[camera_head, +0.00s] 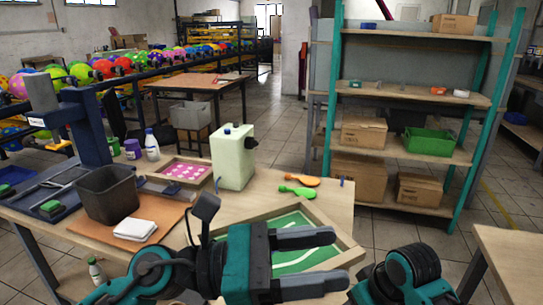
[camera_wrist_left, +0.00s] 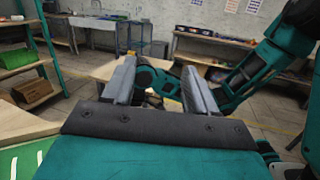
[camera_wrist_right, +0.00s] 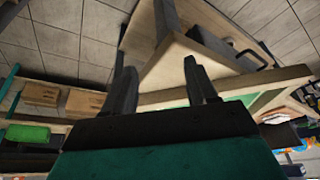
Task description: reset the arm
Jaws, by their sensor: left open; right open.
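My left gripper (camera_head: 312,262) is in front of the table's right part in the head view, with its two grey fingers apart and pointing right. It covers part of the green framed screen (camera_head: 290,240). The fingers also show apart and empty in the left wrist view (camera_wrist_left: 160,85). My right arm's teal joint shows at the bottom right of the head view, but its gripper is out of that frame. In the right wrist view my right gripper (camera_wrist_right: 165,85) is open and empty, with a wooden table edge (camera_wrist_right: 215,55) beyond it.
The wooden table (camera_head: 325,190) holds a black bin (camera_head: 107,193), a white cloth (camera_head: 134,230), a pale jug (camera_head: 233,157), a pink-dotted frame (camera_head: 183,172) and paddles (camera_head: 300,186). A shelf (camera_head: 410,95) with boxes stands behind at right. Another table (camera_head: 515,262) is at the right edge. Floor between is clear.

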